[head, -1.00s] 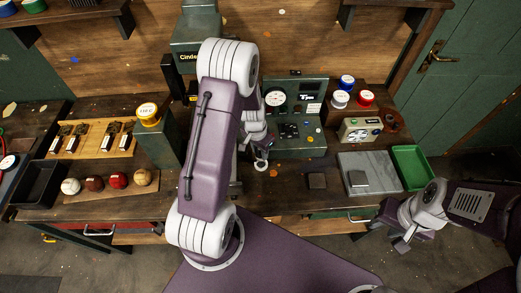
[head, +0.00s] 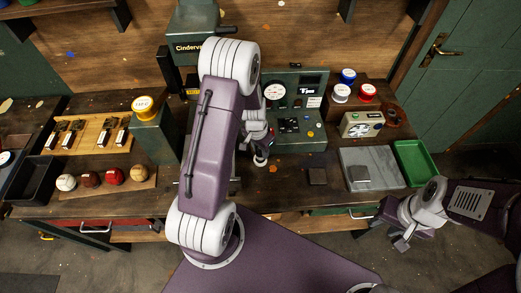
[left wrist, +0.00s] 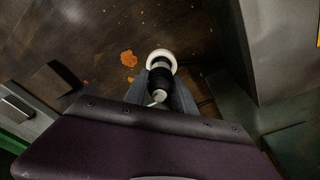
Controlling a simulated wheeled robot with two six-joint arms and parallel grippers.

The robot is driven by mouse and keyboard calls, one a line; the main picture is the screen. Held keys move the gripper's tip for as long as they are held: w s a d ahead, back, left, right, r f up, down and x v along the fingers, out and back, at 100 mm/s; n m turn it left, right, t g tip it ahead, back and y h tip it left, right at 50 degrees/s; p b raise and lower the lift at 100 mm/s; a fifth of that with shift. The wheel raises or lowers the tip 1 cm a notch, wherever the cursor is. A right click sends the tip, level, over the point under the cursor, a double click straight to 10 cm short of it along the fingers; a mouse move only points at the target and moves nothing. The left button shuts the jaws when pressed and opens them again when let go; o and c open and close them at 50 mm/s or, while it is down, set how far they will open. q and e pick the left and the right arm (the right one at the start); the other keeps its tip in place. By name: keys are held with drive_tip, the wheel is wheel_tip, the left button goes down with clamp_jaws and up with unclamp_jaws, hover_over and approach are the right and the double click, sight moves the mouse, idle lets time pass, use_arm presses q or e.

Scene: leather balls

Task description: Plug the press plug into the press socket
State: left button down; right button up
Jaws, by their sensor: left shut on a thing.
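My left gripper (left wrist: 160,88) is shut on a dark plug (left wrist: 160,77), which I take to be the press plug. A pale ring (left wrist: 161,57) shows at the plug's far end, above the dark wood bench. In the head view my left gripper (head: 259,157) is in front of the green gauge panel, partly hidden by my own arm. The tall green press (head: 196,35) stands at the back, its lower part behind my arm. I cannot make out the press socket. My right gripper (head: 401,245) hangs empty off the bench's front right; its jaw opening is unclear.
The gauge panel (head: 298,92) stands behind the left gripper. Several balls (head: 115,176) and a green post (head: 152,138) are left. Some bench front is clear.

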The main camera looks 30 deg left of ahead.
sight(259, 150)
use_arm(q)
drive_tip(key=shift+f+b, duration=1.45)
drive_tip(key=shift+b, duration=0.1)
idle(1.3)
drive_tip(key=c, duration=0.9)
unclamp_jaws()
drive_tip(key=shift+c, duration=0.2)
drive_tip(key=shift+r, duration=0.1)
drive_tip(key=r, duration=0.6)
drive_tip(key=s+r, duration=0.1)
drive_tip(key=r, duration=0.2)
drive_tip(key=shift+a, duration=0.15)
